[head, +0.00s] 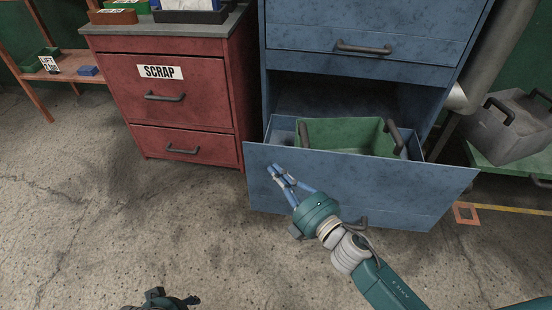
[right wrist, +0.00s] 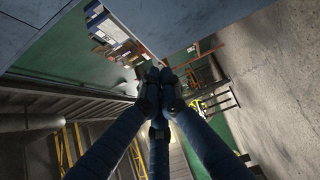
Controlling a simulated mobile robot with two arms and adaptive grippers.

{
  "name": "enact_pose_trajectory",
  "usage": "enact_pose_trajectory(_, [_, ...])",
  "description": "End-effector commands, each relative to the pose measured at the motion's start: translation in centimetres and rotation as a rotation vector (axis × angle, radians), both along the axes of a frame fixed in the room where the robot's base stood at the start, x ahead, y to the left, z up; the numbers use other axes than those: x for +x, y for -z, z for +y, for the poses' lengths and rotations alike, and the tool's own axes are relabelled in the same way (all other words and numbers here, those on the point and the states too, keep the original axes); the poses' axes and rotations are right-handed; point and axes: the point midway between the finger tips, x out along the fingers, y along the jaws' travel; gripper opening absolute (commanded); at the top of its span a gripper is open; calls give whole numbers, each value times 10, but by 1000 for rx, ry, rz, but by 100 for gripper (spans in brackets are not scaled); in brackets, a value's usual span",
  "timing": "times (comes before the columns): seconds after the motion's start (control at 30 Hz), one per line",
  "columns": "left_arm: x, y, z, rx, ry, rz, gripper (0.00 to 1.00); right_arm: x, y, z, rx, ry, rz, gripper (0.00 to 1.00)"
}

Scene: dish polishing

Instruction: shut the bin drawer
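The bin drawer (head: 440,192) is the lower blue drawer in the head view, and it stands pulled out. A green bin (head: 345,136) with dark handles sits inside it. My right gripper (head: 275,172) is in front of the left part of the drawer front; whether it touches is unclear. In the right wrist view my right gripper (right wrist: 160,88) has its fingertips together with nothing seen between them. My left gripper (head: 168,300) shows only partly at the bottom edge of the head view, and its fingers are unclear.
A red SCRAP cabinet (head: 195,90) stands left of the blue cabinet (head: 365,22). At right are a grey tub (head: 505,125) on a green surface and a pipe. The concrete floor (head: 110,210) in front is open.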

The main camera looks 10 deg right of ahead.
Motion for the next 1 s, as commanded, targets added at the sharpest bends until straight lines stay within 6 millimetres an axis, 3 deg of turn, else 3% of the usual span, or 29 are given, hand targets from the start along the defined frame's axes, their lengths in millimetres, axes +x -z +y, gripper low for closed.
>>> enact_pose_trajectory(0.07, [0, -1, 0, 0, 0, -1, 54, 16, -1, 9, 1, 0, -3, 0])
enact_pose_trajectory(0.3, [-1, -10, 0, -2, -2, -7, 54, 46, 1, -1, -2, 0, 0, 0])
enact_pose_trajectory(1.0, [-3, -14, 1, -1, -3, -4, 54, 63, 1, -6, 1, 2, 0, 0])
